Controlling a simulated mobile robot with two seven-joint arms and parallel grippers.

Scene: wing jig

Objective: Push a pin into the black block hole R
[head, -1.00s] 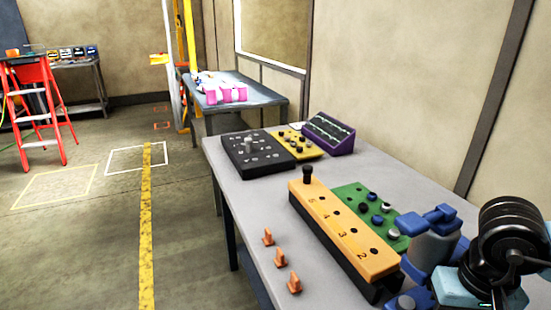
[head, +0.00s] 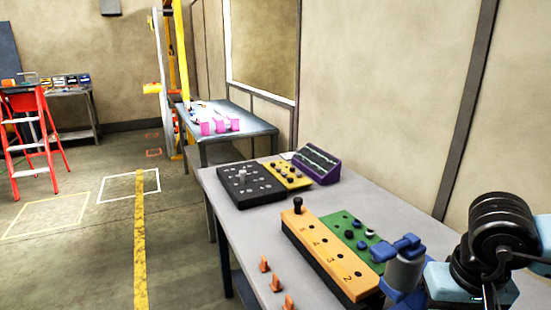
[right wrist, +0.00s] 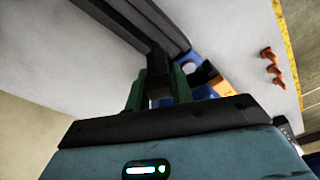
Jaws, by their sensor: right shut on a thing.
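The black block (head: 264,191) lies at the far end of the near table in the head view, with a light grey pin (head: 242,173) standing in it. Its hole marks are too small to read, so I cannot tell which is R. My right gripper (right wrist: 157,88) is shut on a dark piece (right wrist: 157,66) in the right wrist view; its full shape is unclear. In the head view my right arm is at the right, well away from the black block, and its fingertips are hidden. My left gripper is not in view.
A numbered orange block (head: 328,252) holds a black pin (head: 298,206). Beside it are a green board (head: 338,222) with several pins, a blue-grey object (head: 404,268) and orange pegs (head: 276,283). A yellow block (head: 286,176) and purple rack (head: 317,165) adjoin the black block.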

